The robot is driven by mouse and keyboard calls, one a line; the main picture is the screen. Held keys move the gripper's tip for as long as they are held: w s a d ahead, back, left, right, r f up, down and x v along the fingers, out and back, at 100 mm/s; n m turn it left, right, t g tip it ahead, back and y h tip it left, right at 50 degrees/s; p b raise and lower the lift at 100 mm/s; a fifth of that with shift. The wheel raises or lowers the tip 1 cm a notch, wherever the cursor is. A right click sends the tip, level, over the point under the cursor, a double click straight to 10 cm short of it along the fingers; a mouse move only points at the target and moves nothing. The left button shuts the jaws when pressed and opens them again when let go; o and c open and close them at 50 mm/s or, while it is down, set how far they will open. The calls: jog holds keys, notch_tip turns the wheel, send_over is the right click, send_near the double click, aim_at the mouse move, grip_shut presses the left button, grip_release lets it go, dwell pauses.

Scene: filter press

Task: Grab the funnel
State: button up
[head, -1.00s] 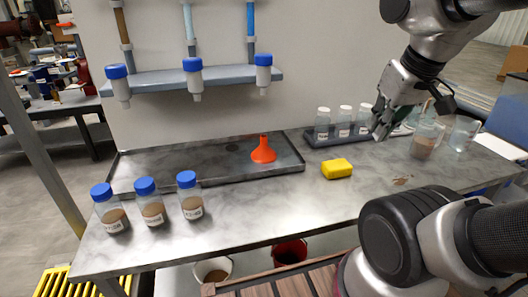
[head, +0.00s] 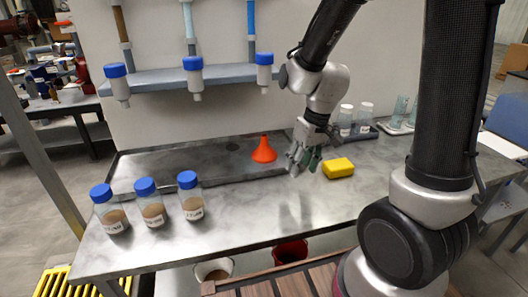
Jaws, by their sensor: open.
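The orange funnel (head: 264,151) stands on the shallow grey tray (head: 190,169) at the back of the bench, wide end down and spout up. My gripper (head: 299,167) is in the air to the right of the funnel, pointing down, apart from it. Its fingers are open and I see nothing between them. The funnel is fully in view. My gripper and wrist hide part of the white-capped bottle rack behind them.
A yellow block (head: 338,168) lies just right of my gripper. Several blue-capped bottles of brown sediment, one being this bottle (head: 150,203), stand at the front left. White-capped bottles (head: 346,119) sit in a rack behind. Blue-capped bottles hang under the wall shelf (head: 225,76). The bench's front middle is clear.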

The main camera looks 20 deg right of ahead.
aim_at(265, 136)
jog(key=shift+t, duration=0.5)
jog(key=w, duration=0.1)
jog(key=w+f, duration=0.2)
jog(key=shift+w+a, duration=0.25)
jog(key=shift+a, duration=0.15)
jog(key=w, duration=0.1)
jog(key=w+r+n+t, duration=0.1)
jog(key=w, duration=0.1)
jog(key=w+t, duration=0.1)
jog(key=w, duration=0.1)
jog(key=shift+a+r+n, duration=0.1)
jog(key=shift+r+n, duration=0.2)
jog(key=w, duration=0.1)
jog(key=w+a, duration=0.1)
jog(key=w, duration=0.1)
jog(key=w+a, duration=0.1)
jog(key=w, duration=0.1)
jog(key=shift+a, duration=0.1)
jog(key=w, duration=0.1)
jog(key=w+a, duration=0.1)
jog(key=w, duration=0.1)
jog(key=w+a, duration=0.1)
jog(key=w, duration=0.1)
jog(key=shift+w+a+f, duration=0.15)
jog(key=shift+w+f, duration=0.25)
jog(key=shift+f, duration=0.15)
grip_shut()
jog(key=shift+r, duration=0.15)
